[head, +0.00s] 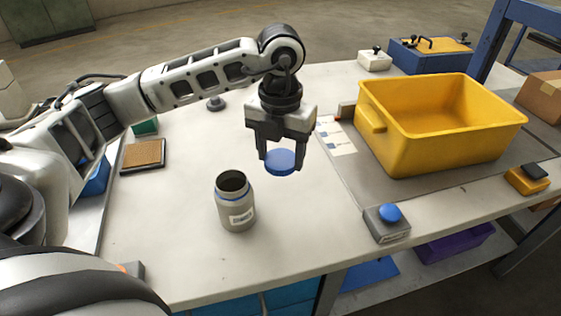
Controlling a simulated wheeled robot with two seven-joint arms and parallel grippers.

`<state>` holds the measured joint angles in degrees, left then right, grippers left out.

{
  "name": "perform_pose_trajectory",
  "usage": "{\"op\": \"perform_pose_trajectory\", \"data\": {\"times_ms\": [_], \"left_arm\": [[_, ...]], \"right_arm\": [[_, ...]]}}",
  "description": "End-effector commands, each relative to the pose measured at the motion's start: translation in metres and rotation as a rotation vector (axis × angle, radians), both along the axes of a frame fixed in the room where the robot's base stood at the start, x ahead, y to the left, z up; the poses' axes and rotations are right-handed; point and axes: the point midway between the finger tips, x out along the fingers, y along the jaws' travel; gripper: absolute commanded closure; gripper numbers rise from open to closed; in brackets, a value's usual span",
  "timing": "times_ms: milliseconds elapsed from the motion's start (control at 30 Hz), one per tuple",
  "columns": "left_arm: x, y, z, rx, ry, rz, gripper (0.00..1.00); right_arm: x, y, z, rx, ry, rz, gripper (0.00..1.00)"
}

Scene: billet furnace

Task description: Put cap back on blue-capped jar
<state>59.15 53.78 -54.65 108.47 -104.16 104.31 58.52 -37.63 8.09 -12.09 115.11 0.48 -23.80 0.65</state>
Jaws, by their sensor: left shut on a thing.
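The jar (235,203) is grey with a blue ring near its neck and a white label. It stands upright and open-topped on the white table. My left gripper (281,163) points down, shut on the blue cap (280,162). The cap is held roughly flat above the table, apart from the jar, to the right of and beyond its mouth. My right gripper does not show.
A yellow bin (438,128) stands on the right of the table. A box with a blue button (388,222) sits near the front edge. A cork-topped pad (143,155) lies at the left. The table (300,225) right of the jar is clear.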

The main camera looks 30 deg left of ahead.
Motion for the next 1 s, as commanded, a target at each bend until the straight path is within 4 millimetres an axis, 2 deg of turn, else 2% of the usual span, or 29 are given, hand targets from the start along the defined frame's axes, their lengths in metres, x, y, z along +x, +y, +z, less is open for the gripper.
{"op": "perform_pose_trajectory", "data": {"times_ms": [333, 467, 567, 667, 1000], "left_arm": [[0.000, -0.001, 0.000, 0.000, 0.000, -0.015, 0.65], [-0.001, -0.004, -0.001, 0.000, 0.001, -0.155, 0.65], [-0.003, -0.010, -0.003, 0.000, 0.001, -0.385, 0.65], [-0.005, -0.016, -0.005, 0.000, 0.002, -0.693, 0.65], [-0.015, -0.041, -0.011, -0.001, 0.002, -1.815, 0.65]], "right_arm": [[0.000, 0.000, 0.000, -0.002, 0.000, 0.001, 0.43], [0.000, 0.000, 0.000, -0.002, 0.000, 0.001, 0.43], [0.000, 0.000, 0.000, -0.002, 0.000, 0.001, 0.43], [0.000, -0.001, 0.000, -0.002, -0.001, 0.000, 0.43], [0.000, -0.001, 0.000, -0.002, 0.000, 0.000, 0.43]]}}
